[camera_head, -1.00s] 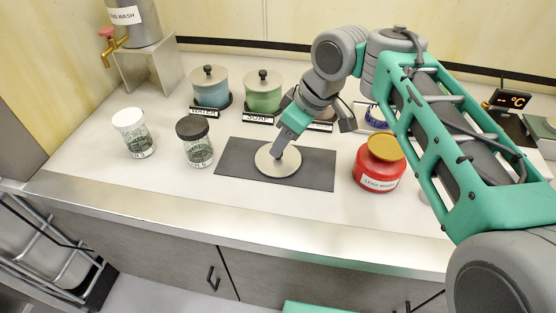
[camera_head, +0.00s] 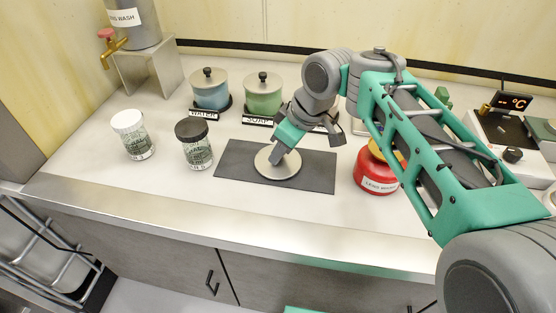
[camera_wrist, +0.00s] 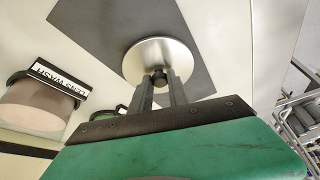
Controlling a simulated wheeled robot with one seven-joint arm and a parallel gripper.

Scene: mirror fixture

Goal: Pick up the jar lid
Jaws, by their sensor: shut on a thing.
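A round silvery lid (camera_head: 278,166) lies on the dark grey mat (camera_head: 318,172) in the head view. The lid also shows in the wrist view (camera_wrist: 160,52), with a small dark knob (camera_wrist: 159,77) at its near side. My gripper (camera_head: 276,158) reaches down to the lid from above, tilted. In the wrist view my gripper's two fingers (camera_wrist: 160,84) are shut on the knob. The lid appears to be on or very close to the mat; I cannot tell whether there is a gap.
A blue jar (camera_head: 210,90) and a green jar (camera_head: 263,95) with lids stand behind the mat. A black-lidded jar (camera_head: 196,147) and a white-lidded jar (camera_head: 132,137) stand left. A red jar (camera_head: 376,172) stands right, partly behind my arm. The counter's front strip is clear.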

